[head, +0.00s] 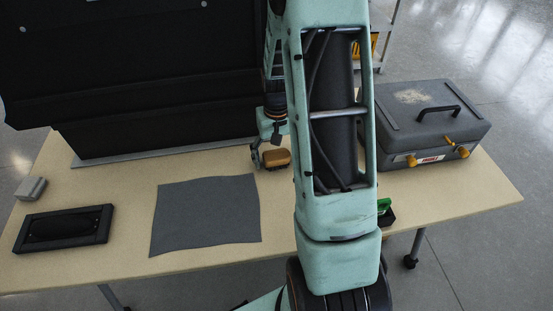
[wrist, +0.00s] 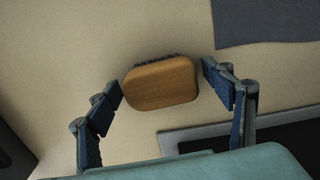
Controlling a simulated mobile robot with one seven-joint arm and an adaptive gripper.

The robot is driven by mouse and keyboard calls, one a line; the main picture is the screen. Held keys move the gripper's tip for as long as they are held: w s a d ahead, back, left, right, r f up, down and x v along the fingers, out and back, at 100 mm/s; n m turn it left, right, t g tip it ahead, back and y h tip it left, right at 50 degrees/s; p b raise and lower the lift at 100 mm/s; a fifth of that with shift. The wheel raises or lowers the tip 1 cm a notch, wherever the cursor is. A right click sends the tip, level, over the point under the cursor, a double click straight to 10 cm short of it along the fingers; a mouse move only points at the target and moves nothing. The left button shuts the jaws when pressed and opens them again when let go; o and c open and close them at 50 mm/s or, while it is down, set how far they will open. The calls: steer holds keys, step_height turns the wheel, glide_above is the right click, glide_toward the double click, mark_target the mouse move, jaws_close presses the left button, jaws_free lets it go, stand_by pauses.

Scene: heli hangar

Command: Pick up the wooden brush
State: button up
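The wooden brush (wrist: 162,84) has a rounded brown wooden back, with dark bristles showing along its far edge in the wrist view. It lies on the table, and in the head view the brush (head: 277,158) is close behind my arm. My gripper (wrist: 163,88) is open, with one finger on each side of the brush. In the head view my gripper (head: 262,158) is small and partly hidden by my arm.
A grey mat (head: 206,214) lies left of the brush. A large black panel (head: 150,75) on a grey base stands behind it. A grey toolbox (head: 420,125) stands at the right, with a green item (head: 384,206) in front. A black framed tray (head: 63,229) lies far left.

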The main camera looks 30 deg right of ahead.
mark_target(277, 154)
steer(key=c, duration=1)
steer(key=shift+c, duration=0.2)
steer(key=shift+r, duration=0.5)
step_height(277, 154, up, 2)
steer(key=shift+r, duration=0.2)
steer(key=s+d+r+p, duration=0.1)
steer(key=s+d+r, duration=0.8)
steer(key=d, duration=0.1)
steer(key=shift+d+r+p, duration=0.3)
steer(key=shift+r, duration=0.05)
steer(key=shift+s, duration=0.1)
